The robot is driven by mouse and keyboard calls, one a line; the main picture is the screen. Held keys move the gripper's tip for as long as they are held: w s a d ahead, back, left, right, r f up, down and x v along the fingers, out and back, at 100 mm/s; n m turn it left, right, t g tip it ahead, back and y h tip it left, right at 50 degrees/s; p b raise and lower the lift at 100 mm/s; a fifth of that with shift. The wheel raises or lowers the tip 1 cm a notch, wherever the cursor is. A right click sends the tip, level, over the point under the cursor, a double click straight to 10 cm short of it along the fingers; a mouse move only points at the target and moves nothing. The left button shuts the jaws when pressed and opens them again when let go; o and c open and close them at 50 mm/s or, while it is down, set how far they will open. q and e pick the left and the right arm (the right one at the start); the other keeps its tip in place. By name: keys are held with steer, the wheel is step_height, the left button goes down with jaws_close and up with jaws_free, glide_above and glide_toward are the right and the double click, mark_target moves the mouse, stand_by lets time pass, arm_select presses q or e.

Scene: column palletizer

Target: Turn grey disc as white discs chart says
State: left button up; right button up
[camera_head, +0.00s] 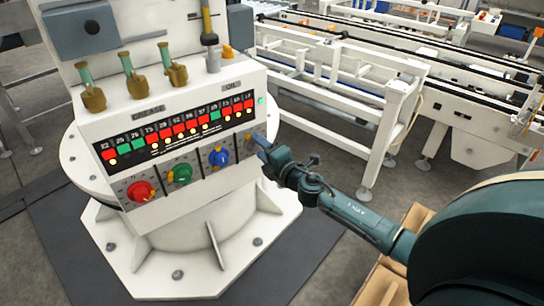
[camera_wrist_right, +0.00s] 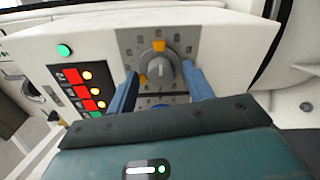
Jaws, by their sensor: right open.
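The grey disc (camera_wrist_right: 160,71) is a round dial on a grey plate with marks around it, at the right end of the white panel. An orange mark sits at its top edge and an orange pointer at its lower left. My right gripper (camera_wrist_right: 160,72) is open, its blue fingers on either side of the disc; contact is unclear. In the head view the right gripper (camera_head: 264,150) is at the panel's right end, partly covering the dial. A black chart strip (camera_head: 180,141) holds red and green cells with pale round lamps below; I cannot tell which is the white discs chart.
Red (camera_head: 140,191), green (camera_head: 180,173) and blue (camera_head: 219,157) dials line the panel left of the grey one. Brass oilers (camera_head: 133,86) stand on top. A white conveyor frame (camera_head: 340,110) stands behind to the right. Floor right of the pedestal is mostly clear.

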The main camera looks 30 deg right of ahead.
arm_select(q)
steer(key=shift+d+f, duration=0.1)
steer(key=shift+f, duration=0.15)
arm_select(e)
steer(key=s+d, duration=0.1)
steer(key=s, duration=1.1)
steer(key=shift+s+d+r, duration=0.25)
steer(key=shift+s+d, duration=0.05)
steer(key=shift+s, duration=0.05)
steer(key=s+a+f+m+g, duration=0.2)
steer(key=s+a+f+m, duration=0.2)
steer(key=s+a+m, duration=0.6)
arm_select(q)
steer(key=r+g+p, duration=0.2)
steer(key=p, duration=0.7)
steer(key=r+g+y+p, duration=0.1)
steer(key=r+p, duration=0.1)
steer(key=p, duration=0.7)
steer(key=shift+w+d+r+m+g, duration=0.2)
steer(key=shift+m+g, duration=0.1)
steer(key=shift+g, duration=0.1)
arm_select(e)
steer(key=s+a+r+m+g+y, duration=0.1)
steer(key=s+a+r+m+g, duration=0.3)
steer(key=s+a+r+m, duration=0.2)
steer(key=r+m, duration=0.1)
steer(key=m, duration=0.1)
steer(key=shift+s+a+r+m+g, duration=0.15)
steer(key=shift+s+a+m+g, duration=0.15)
steer(key=shift+a+g, duration=0.1)
